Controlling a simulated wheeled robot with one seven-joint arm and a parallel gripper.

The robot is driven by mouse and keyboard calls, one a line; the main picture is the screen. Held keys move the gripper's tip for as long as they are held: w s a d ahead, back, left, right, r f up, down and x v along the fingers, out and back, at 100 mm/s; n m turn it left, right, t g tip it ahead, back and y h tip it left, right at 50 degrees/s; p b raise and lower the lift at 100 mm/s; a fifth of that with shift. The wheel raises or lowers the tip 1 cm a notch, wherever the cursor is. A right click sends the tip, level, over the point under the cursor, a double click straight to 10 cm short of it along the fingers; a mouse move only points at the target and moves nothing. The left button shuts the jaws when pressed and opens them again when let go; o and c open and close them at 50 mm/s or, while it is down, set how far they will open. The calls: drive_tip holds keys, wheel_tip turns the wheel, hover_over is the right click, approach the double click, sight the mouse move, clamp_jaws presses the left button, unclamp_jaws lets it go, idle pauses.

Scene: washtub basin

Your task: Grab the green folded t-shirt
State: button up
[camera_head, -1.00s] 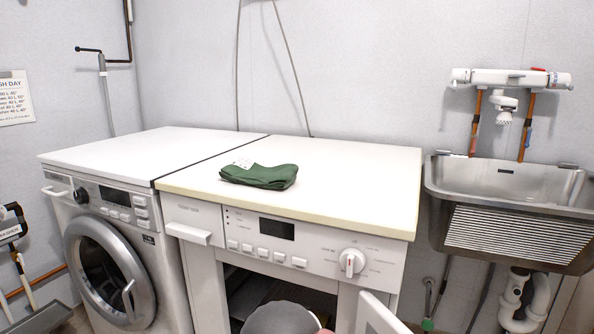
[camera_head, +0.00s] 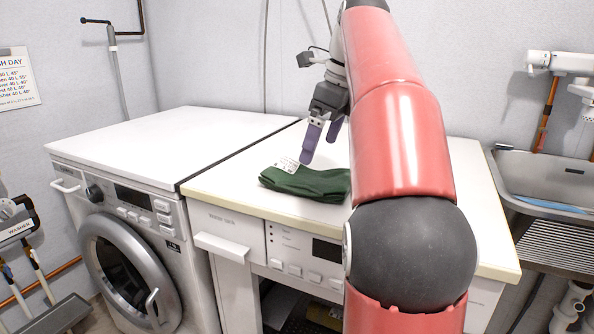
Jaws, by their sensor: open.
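The green folded t-shirt (camera_head: 306,184) lies flat on the white top of the right-hand machine, near its front edge. A white tag (camera_head: 287,165) shows at its back left. My gripper (camera_head: 322,144) has purple fingers that point down, open and empty. In the picture the fingertips sit just above and behind the t-shirt. I cannot tell the exact height between them.
The t-shirt's machine has a bare white top (camera_head: 465,200) around the cloth. A washing machine (camera_head: 125,270) with a clear top stands on the left. A metal sink (camera_head: 545,180) is on the right wall.

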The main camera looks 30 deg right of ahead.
sight(310, 168)
drive_tip(key=shift+w+x, duration=0.15)
drive_tip(key=shift+x, duration=1.7)
drive_tip(key=shift+w+x, duration=0.15)
drive_tip(key=shift+x, duration=1.75)
drive_tip(key=shift+r, duration=0.15)
drive_tip(key=c, duration=1.1)
